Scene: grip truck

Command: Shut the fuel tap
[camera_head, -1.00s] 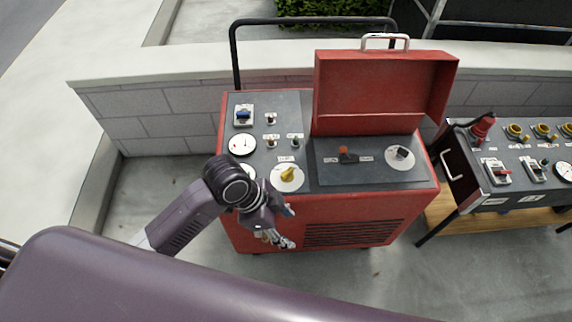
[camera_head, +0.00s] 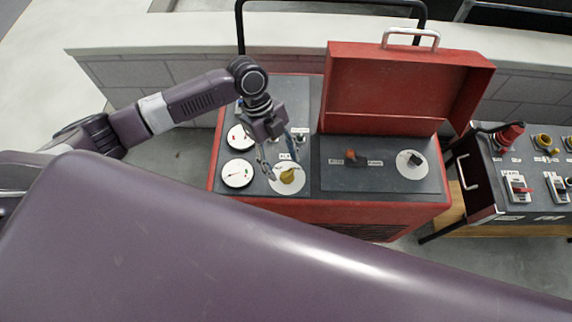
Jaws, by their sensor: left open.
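The red machine's top panel (camera_head: 310,120) carries several controls, and I cannot read which label names the fuel tap. A yellow knob (camera_head: 287,176) sits on a white disc at the panel's front. A red-orange lever (camera_head: 352,157) lies between two labels on the dark plate under the raised lid. A dark knob (camera_head: 415,159) sits on another white disc to its right. My left gripper (camera_head: 281,165) is open and empty, fingers pointing down just behind the yellow knob. I cannot tell whether they touch it. The gripper hides part of the panel behind it. My right gripper is out of view.
Two round gauges (camera_head: 238,173) are left of the yellow knob. The raised red lid (camera_head: 402,85) stands behind the dark plate. A second control panel (camera_head: 520,175) is on a bench at the right. A low block wall (camera_head: 120,75) runs behind.

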